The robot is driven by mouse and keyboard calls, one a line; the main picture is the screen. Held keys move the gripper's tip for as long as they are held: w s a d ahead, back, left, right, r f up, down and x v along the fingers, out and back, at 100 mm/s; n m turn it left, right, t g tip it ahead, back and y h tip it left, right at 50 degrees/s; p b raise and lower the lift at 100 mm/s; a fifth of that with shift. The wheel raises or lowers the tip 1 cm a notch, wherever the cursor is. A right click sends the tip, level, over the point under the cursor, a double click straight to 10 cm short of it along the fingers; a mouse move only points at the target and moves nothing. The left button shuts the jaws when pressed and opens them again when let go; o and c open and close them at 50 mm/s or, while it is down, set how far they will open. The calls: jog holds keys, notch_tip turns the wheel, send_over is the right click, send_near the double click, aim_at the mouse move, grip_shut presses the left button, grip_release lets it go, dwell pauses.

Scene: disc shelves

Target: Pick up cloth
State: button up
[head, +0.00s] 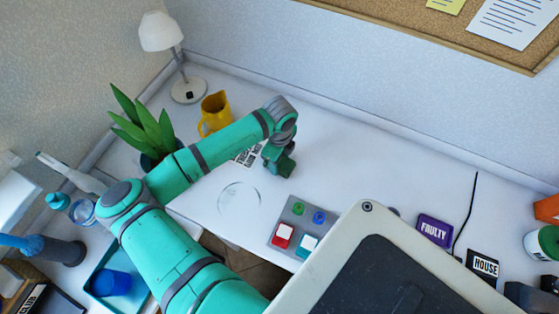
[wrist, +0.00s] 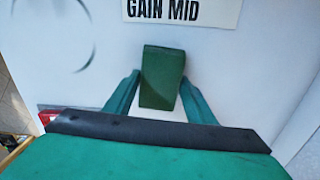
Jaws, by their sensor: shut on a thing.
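The cloth (wrist: 162,76) shows in the wrist view as a dark green, block-shaped piece between my two teal fingers. My gripper (head: 279,162) is shut on it, over the white desk near the middle of the head view. In the head view the cloth is hard to tell apart from the dark green fingers. I cannot tell whether it touches the desk or is held just above it.
A printed label (wrist: 185,10) reading "GAIN MID" lies just beyond the cloth. A grey button box (head: 299,228), a yellow mug (head: 215,113), a plant (head: 143,128) and a lamp (head: 162,32) stand around.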

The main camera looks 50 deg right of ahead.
jog(key=shift+r, duration=0.45)
jog(key=s+a+r, duration=0.7)
jog(key=a+r, duration=0.4)
jog(key=shift+s+a+r, duration=0.3)
jog(key=shift+a, duration=0.05)
jog(key=shift+o, duration=0.5)
